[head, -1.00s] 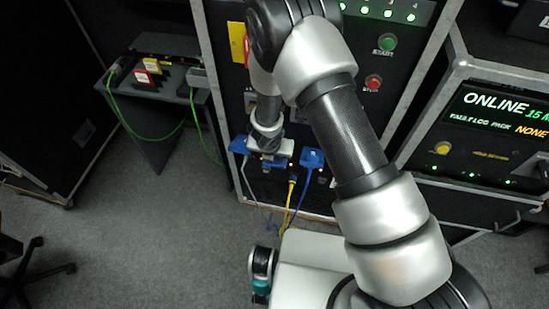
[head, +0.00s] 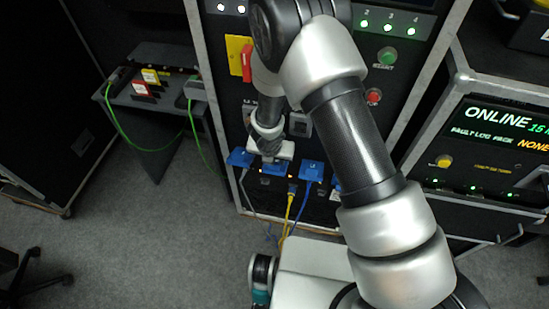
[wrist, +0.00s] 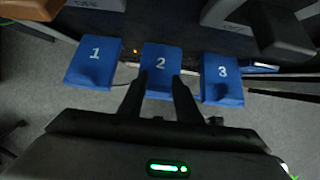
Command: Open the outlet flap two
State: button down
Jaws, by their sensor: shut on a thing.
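Outlet flap two (wrist: 160,57) is a blue plate marked 2, between flap one (wrist: 95,62) and flap three (wrist: 221,80) in the wrist view. My gripper (wrist: 159,86) has its two dark fingers along the lower part of flap two and is shut on it. In the head view, flap two (head: 273,167) shows just below my gripper (head: 268,157), partly hidden by it. Flap one (head: 240,158) and flap three (head: 312,169) stand clear on either side. All three show similar blue faces. The outlet behind flap two is hidden.
A yellow cable (head: 289,208) and a blue cable (head: 304,203) hang below the flaps. A red handle on a yellow plate (head: 239,56) and green and red buttons (head: 388,57) are higher on the panel. Open grey floor (head: 150,230) lies left.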

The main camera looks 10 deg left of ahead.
jog(key=c, duration=1.3)
grip_release()
jog(key=shift+w+d, duration=0.15)
jog(key=shift+w, duration=0.25)
jog(key=shift+s, duration=0.2)
jog(key=p+v, duration=0.3)
jog(key=v, duration=1.4)
jog(key=shift+r, duration=0.2)
jog(key=d+r+m+t+h, duration=0.1)
jog(key=d+r+m+h, duration=0.1)
jog(key=d+r+m, duration=1.7)
jog(key=s+d+r+m, duration=0.2)
jog(key=s+r+m, duration=0.1)
jog(key=s+m, duration=0.1)
jog(key=s+d+r+m+y, duration=0.1)
jog(key=s+d+r+m, duration=0.1)
jog(key=s+r+m, duration=0.2)
jog(key=s+d+r+m+y, duration=0.1)
jog(key=s+d+r+m, duration=0.1)
jog(key=s+m, duration=0.4)
jog(key=shift+s+r+m, duration=0.15)
jog(key=shift+r+m, duration=0.7)
jog(key=shift+m, duration=0.45)
